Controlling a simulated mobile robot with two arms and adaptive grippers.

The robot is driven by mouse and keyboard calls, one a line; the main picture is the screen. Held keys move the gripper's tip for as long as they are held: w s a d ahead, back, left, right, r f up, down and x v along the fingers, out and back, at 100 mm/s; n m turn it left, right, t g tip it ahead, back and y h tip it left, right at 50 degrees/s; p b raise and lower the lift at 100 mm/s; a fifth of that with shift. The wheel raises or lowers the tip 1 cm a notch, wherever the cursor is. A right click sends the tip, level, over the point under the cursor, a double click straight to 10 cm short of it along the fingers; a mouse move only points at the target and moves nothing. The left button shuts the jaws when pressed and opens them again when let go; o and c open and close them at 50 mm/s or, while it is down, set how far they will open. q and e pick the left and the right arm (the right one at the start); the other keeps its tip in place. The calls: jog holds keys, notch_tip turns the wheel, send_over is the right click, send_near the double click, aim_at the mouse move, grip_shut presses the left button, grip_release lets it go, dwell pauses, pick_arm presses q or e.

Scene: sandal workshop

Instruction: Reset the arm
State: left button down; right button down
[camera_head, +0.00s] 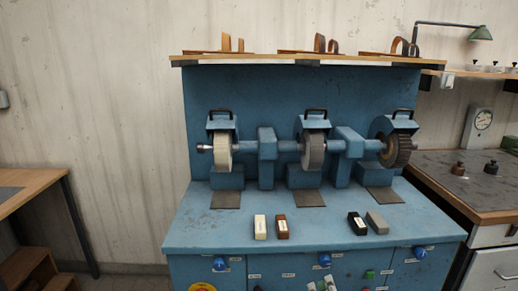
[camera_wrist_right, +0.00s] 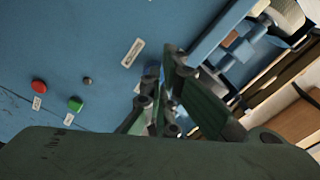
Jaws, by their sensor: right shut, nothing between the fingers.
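In the head view my right gripper (camera_head: 322,285) shows only as small tips at the bottom edge, in front of the blue machine's front panel. In the right wrist view my right gripper (camera_wrist_right: 160,80) is shut and empty, with its dark green fingers together before the blue panel. My left gripper is in neither view.
The blue grinding machine (camera_head: 240,238) carries a white wheel (camera_head: 222,151), a grey wheel (camera_head: 313,151) and a dark wheel (camera_head: 397,151). Several small blocks lie on its top. A wooden table (camera_head: 30,184) stands left and a workbench (camera_head: 450,185) right. Red (camera_wrist_right: 39,86) and green (camera_wrist_right: 75,104) buttons show near my gripper.

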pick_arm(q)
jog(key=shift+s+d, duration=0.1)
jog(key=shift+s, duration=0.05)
